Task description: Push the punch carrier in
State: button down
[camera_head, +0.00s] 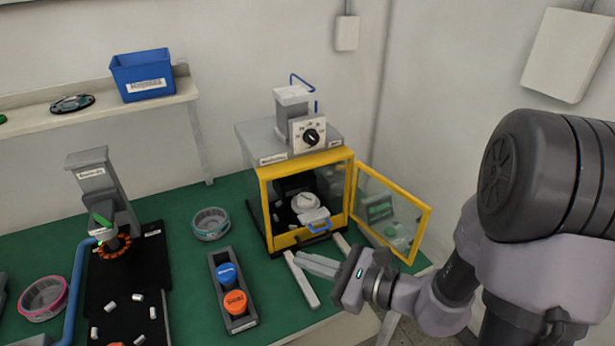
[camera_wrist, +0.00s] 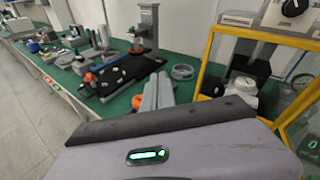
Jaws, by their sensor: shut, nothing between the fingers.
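The punch carrier (camera_head: 314,217), a pale plate with a blue handle, sits at the front opening of the yellow-framed press box (camera_head: 262,205). A white round part (camera_head: 305,201) lies just behind it. The carrier's handle sticks out toward the front edge. The box's clear door (camera_head: 412,235) stands open to the right. My gripper (camera_head: 300,259) is in front of the box, below and left of the handle, apart from it. Its fingers are shut and empty, pointing left in the head view. In the wrist view its fingers (camera_wrist: 157,90) lie side by side, and the box (camera_wrist: 205,70) is at right.
A light grey bar (camera_head: 303,282) lies on the green table near my fingers. A grey holder (camera_head: 238,323) with a blue and an orange cap stands to the left. A clear round dish (camera_head: 211,224) stands behind it. The open door limits room at the right.

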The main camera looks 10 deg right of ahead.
jog(key=w+d+f+m+t+h, duration=0.3)
jog(key=d+f+m, duration=0.2)
jog(key=d, duration=0.1)
jog(key=m+t+h, duration=0.2)
jog(key=m+h, duration=0.2)
send_near(324, 229)
jog(key=shift+b+x, duration=2)
jog(key=shift+x, duration=1.4)
jog(key=shift+a, duration=0.1)
